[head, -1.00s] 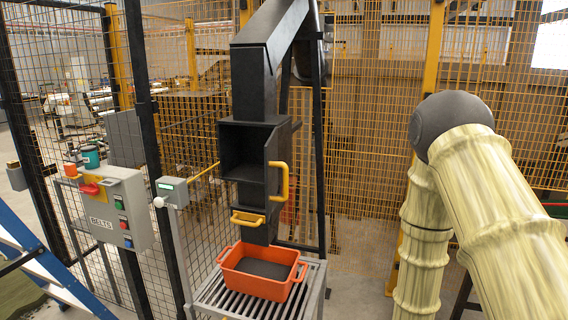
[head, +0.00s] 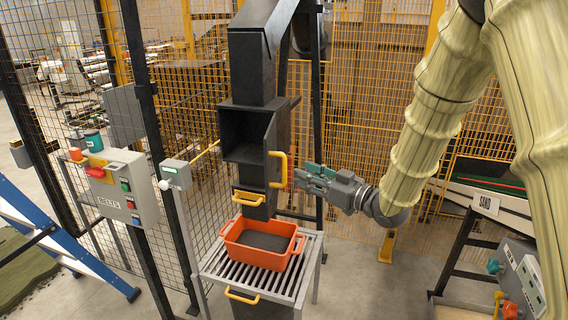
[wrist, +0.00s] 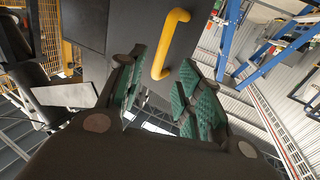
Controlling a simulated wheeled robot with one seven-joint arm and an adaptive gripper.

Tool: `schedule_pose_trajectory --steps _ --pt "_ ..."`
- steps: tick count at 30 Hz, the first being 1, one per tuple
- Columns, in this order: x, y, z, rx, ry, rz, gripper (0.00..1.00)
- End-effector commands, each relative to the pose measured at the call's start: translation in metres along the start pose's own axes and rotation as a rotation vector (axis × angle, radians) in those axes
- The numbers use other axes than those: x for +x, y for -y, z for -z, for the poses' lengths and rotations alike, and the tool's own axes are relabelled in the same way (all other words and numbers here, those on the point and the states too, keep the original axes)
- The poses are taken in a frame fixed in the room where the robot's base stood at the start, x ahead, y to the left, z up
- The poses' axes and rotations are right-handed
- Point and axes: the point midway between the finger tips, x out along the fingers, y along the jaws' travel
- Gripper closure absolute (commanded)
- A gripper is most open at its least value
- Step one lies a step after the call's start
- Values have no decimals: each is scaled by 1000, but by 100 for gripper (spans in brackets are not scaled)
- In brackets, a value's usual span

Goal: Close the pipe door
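The black pipe door (head: 271,152) stands swung open on the right side of the dark pipe box (head: 238,146), whose inside shows in the head view. Its yellow handle (head: 282,169) is on the door's outer edge; it also shows in the wrist view (wrist: 170,45), ahead of and between the green-padded fingers. My gripper (head: 300,178) is just right of the handle in the head view. In the wrist view my gripper (wrist: 160,95) has its fingers spread with nothing between the pads. Whether a finger touches the handle cannot be told.
An orange bin (head: 262,243) with dark material stands on a slatted stand (head: 222,266) below the pipe. A lower yellow handle (head: 248,198) is on the chute. A control box (head: 120,190) and mesh fence are left. A sand-labelled conveyor (head: 490,205) is right.

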Motion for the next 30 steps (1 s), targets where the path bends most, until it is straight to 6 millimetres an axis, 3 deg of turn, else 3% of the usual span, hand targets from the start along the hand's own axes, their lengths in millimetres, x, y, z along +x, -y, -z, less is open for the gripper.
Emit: schedule_pose_trajectory --steps 9,15,28,30 --pt "52 0 2 0 2 0 65" --pt "73 0 1 0 2 -2 65" --pt "82 0 -1 0 1 -2 65" --pt "82 0 -1 0 1 -2 74"
